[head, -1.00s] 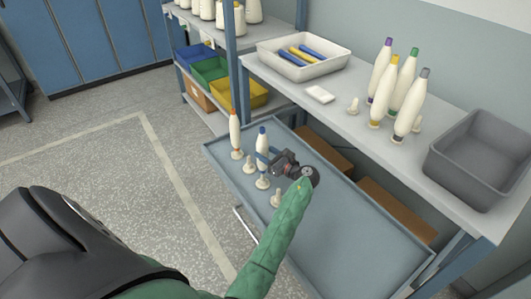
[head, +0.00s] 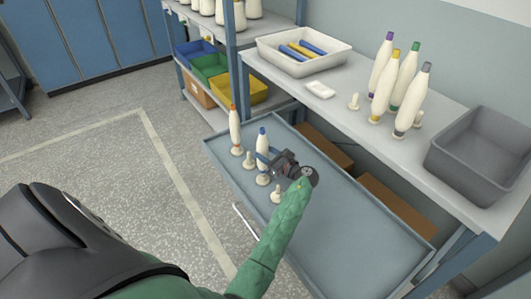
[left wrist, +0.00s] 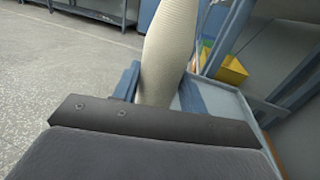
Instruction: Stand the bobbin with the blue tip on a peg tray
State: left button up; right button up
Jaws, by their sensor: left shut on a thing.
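The bobbin with the blue tip (head: 262,139) stands upright over a peg in the blue-grey pull-out tray (head: 345,222). My left gripper (head: 264,160) is shut around its body from the right. In the left wrist view the pale wound body of the bobbin (left wrist: 168,45) rises between the fingers (left wrist: 158,92); its tip and foot are out of that picture. A round peg base (head: 263,180) shows directly below the bobbin; I cannot tell whether the bobbin is fully seated. My right gripper is not in view.
An orange-tipped bobbin (head: 234,130) stands on a peg at the tray's left corner. Bare pegs (head: 249,160) (head: 277,195) stand either side of the held bobbin. The shelf above holds several bobbins (head: 404,80), a white bin (head: 304,68) and a grey bin (head: 480,160). The tray's right part is clear.

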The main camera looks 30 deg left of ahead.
pick_arm(q)
jog(key=shift+f+b, duration=0.35)
jog(key=shift+f, duration=0.7)
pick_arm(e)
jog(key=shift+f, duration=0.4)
pick_arm(q)
jog(key=o, duration=1.2)
jog(key=s+d+p, duration=0.1)
jog(key=d+p, duration=0.1)
jog(key=d, duration=0.5)
jog(key=shift+d, duration=0.35)
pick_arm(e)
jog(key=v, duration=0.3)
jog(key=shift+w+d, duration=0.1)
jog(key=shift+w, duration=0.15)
